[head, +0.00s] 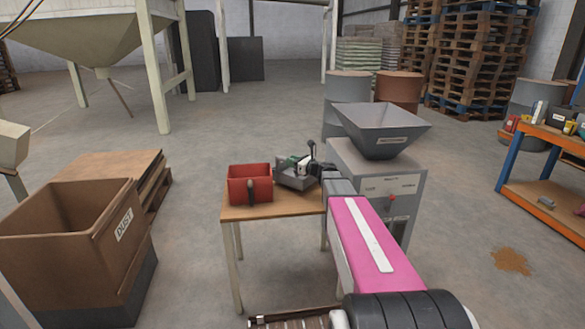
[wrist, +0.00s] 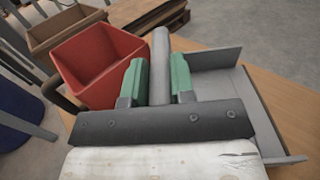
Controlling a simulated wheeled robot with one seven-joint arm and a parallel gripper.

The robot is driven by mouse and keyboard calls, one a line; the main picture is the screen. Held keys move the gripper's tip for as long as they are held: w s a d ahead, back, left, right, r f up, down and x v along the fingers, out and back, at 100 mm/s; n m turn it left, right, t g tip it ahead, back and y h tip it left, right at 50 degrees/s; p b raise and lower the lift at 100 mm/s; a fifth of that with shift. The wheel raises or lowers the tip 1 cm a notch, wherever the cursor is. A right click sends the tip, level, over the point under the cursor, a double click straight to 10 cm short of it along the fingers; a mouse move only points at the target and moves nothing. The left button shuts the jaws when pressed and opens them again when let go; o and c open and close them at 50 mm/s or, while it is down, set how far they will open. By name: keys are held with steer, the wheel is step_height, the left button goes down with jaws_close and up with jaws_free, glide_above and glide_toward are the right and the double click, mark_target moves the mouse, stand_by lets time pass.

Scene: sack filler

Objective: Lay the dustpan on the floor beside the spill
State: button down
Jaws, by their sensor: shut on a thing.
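The grey dustpan (head: 288,181) is at the right of a small wooden table's top, beside a red box. In the wrist view the dustpan (wrist: 232,84) shows its raised side wall and flat pan. My gripper (head: 302,164) is over it. In the wrist view my gripper (wrist: 158,82) has its green fingers shut on both sides of the dustpan's grey handle (wrist: 160,62). I cannot tell whether the dustpan touches the tabletop. The spill (head: 511,261) is a brown patch on the floor at the right, well away from the dustpan.
The red box (head: 250,185) with a dark handle stands on the wooden table (head: 275,208). A grey hopper machine (head: 385,170) stands right of it. An orange workbench (head: 545,200) is beyond the spill. A brown dust bin (head: 60,235) is left. Floor around the spill is clear.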

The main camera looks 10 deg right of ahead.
steer(key=shift+f, duration=1.3)
steer(key=c, duration=1)
jaws_free()
steer(key=shift+f, duration=0.1)
steer(key=shift+o, duration=0.2)
